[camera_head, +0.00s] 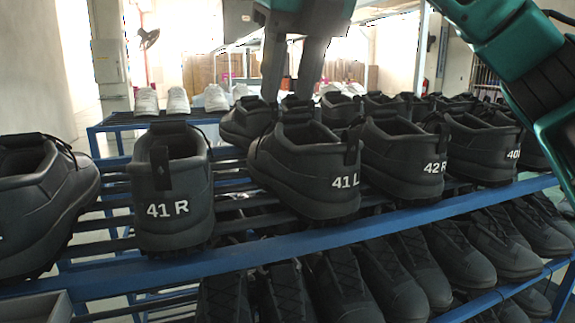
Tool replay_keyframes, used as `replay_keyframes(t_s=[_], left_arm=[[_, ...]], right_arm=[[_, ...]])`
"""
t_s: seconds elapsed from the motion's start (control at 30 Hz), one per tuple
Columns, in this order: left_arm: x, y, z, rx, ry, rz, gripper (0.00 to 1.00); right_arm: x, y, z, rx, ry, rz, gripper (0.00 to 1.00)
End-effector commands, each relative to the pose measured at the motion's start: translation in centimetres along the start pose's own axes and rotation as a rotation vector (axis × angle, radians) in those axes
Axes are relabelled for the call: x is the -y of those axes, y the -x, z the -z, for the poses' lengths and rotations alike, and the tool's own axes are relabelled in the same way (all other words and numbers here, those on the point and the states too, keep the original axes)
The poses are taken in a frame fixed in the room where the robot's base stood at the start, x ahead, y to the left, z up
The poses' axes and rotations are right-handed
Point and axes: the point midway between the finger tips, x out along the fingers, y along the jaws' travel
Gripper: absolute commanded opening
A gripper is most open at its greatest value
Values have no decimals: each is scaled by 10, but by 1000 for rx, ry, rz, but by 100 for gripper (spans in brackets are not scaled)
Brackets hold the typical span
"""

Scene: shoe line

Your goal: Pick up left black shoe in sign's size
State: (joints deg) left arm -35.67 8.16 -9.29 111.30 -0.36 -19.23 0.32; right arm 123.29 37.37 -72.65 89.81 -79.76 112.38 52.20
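A black shoe marked "41 L" (305,170) stands on the rack's upper shelf, heel toward me, near the picture's middle. Left of it is a black shoe marked "41 R" (173,200); right of it is one marked "42 R" (402,160). A shoe farther right (484,150) has a partly hidden mark beginning "40". At the far left a black shoe (40,205) is cut off and its mark is unreadable. My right gripper (289,98) is open and empty, fingers pointing down, above and seemingly beyond the 41 L shoe. My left gripper and any size sign are out of view.
The blue rack (110,283) has a lower shelf packed with black shoes (340,285). More black shoes stand behind the front row. White shoes (178,101) stand at the back. A grey box edge (40,307) shows at lower left. My teal arm fills the upper right.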

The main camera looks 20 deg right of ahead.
Motion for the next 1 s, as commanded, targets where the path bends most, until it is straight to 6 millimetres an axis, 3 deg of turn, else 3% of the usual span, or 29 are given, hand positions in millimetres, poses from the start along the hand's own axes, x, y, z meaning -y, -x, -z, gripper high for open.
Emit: replay_keyframes(t_s=[0.2,0.47,0.7,1.0], left_arm=[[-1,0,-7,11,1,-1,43],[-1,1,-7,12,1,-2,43],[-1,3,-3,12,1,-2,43],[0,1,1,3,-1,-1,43]], right_arm=[[0,-43,1,-4,0,1,39],[-1,-64,0,-2,1,1,39],[-3,-99,0,-3,0,0,39],[-4,-110,0,0,0,-1,39]])
